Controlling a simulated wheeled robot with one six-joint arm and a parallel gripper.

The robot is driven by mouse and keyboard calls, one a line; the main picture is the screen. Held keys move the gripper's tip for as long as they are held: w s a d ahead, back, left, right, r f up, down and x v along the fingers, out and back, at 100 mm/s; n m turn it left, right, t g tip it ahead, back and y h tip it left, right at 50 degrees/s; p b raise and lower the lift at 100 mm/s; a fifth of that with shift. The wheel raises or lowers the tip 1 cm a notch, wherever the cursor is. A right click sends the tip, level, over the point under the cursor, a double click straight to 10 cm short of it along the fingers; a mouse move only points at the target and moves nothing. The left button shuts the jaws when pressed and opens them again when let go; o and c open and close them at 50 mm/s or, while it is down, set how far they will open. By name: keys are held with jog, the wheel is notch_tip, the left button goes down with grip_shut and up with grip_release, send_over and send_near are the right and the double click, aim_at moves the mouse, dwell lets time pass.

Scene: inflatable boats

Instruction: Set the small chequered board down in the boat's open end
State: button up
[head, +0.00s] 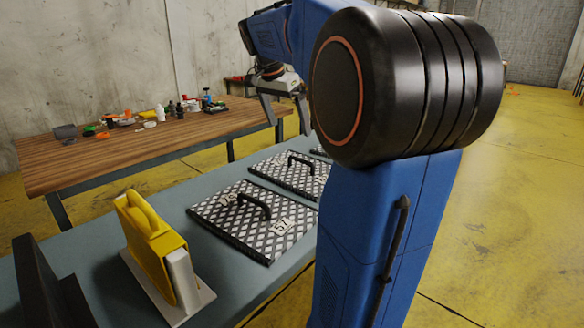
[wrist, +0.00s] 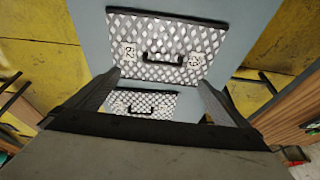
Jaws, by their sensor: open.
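Chequered boards with black handles lie flat on a blue-grey surface (head: 110,262). The nearest board (head: 228,226) is large and carries two white labels; it also shows at the top of the wrist view (wrist: 165,28). A corner of a third board (head: 319,150) shows beside my arm, mostly hidden. My gripper (head: 286,122) is open and empty, raised above the boards. In the wrist view its fingers (wrist: 160,82) spread over the boards without touching. I cannot make out a boat.
A yellow piece with a handle (head: 152,240) stands on a pale plate at the near left, beside a dark upright piece (head: 48,285). A wooden bench (head: 110,153) behind holds several small items. Yellow floor (head: 505,220) lies open at the right.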

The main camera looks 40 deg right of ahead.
send_near(300, 160)
jog(key=x, duration=1)
jog(key=shift+a+f, duration=0.1)
jog(key=c, duration=1.5)
jog(key=shift+r, duration=5.05)
